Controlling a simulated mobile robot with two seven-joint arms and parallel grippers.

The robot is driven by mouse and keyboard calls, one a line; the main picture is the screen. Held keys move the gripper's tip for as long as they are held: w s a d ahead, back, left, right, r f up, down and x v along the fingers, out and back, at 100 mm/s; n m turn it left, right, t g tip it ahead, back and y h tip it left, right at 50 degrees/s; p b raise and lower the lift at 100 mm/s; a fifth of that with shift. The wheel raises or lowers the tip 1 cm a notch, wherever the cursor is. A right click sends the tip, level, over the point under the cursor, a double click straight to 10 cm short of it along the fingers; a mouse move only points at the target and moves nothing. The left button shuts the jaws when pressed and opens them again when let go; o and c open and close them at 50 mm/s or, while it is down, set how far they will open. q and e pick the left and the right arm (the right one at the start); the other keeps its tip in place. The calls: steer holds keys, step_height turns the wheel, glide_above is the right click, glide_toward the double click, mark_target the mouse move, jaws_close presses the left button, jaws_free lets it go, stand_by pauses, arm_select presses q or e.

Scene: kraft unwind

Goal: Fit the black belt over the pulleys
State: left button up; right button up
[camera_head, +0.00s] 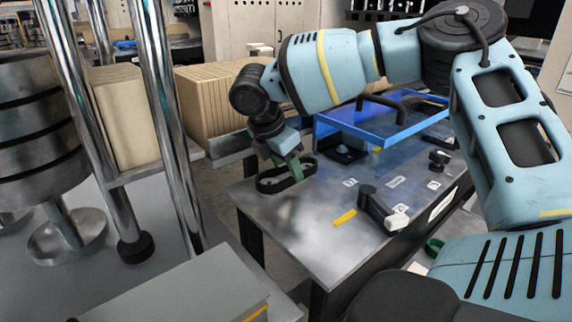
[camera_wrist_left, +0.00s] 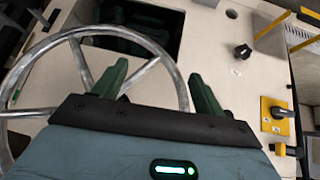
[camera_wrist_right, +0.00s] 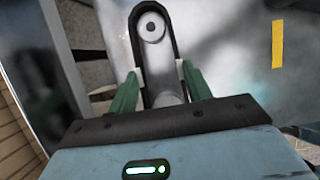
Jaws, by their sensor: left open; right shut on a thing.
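The black belt (camera_head: 268,187) is a long loop above the left end of the grey metal table. My right gripper (camera_head: 292,166) comes down over its right part and is shut on it. In the right wrist view the belt (camera_wrist_right: 134,38) passes between the fingers of my right gripper (camera_wrist_right: 158,72). Its far end curves around a round grey pulley (camera_wrist_right: 151,28). I cannot tell whether the belt is seated on it or above it. A second pulley cannot be made out. My left gripper (camera_wrist_left: 155,72) is open and empty, in front of a steel handwheel (camera_wrist_left: 58,40), and outside the head view.
The table (camera_head: 310,225) carries a black lever (camera_head: 378,206), a yellow strip (camera_head: 345,217), a black knob (camera_head: 438,157) and a blue-rimmed clear box (camera_head: 385,135). Cardboard (camera_head: 215,95) and steel posts (camera_head: 160,95) stand to the left. The table's front middle is clear.

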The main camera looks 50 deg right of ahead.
steer(key=shift+f, duration=0.25)
stand_by(0.8)
steer(key=o, duration=1.1)
steer(key=shift+c, duration=0.2)
steer(key=shift+b+v, duration=0.4)
steer(key=shift+v, duration=3.5)
